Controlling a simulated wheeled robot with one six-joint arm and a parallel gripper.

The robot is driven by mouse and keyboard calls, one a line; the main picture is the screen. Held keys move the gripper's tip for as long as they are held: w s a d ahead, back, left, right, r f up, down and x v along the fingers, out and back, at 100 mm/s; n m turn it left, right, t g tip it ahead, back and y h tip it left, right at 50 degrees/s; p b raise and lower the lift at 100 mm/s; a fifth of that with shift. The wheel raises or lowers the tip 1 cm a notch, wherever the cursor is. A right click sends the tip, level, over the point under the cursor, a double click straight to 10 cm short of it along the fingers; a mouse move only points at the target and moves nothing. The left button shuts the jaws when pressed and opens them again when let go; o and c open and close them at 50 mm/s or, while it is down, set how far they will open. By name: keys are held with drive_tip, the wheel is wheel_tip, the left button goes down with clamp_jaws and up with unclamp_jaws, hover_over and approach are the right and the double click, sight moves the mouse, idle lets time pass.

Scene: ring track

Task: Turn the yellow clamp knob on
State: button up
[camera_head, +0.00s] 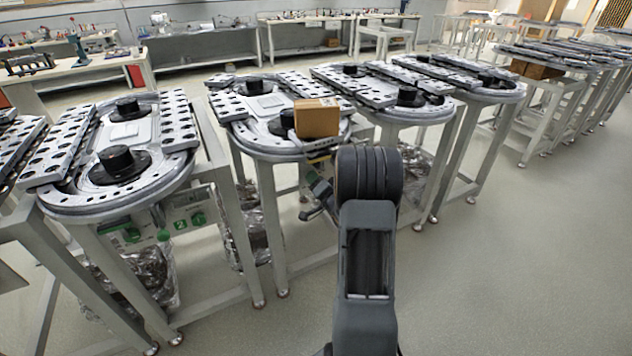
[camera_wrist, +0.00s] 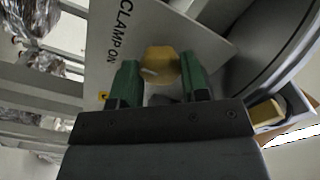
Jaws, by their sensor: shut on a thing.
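The yellow clamp knob (camera_wrist: 161,66) sits on a pale panel (camera_wrist: 112,48) marked "CLAMP ON" in the wrist view. My gripper (camera_wrist: 158,88) has its two green fingers on either side of the knob's lower part, shut on it. A light pointer mark shows on the knob's left side.
A cardboard box (camera_head: 316,118) stands on the middle track's front edge, above the panel. Another ring track (camera_head: 70,205) is at left, with green-marked panels below. Table legs stand close by. The floor (camera_head: 500,270) at right is clear.

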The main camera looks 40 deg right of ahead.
idle(0.3)
drive_tip(key=o, duration=0.9)
drive_tip(key=s, duration=0.4)
drive_tip(key=s+a, duration=0.1)
drive_tip(key=s, duration=0.4)
drive_tip(key=s+a, duration=0.1)
drive_tip(key=s, duration=0.3)
drive_tip(key=shift+s+p, duration=0.35)
drive_tip(key=shift+p, duration=0.05)
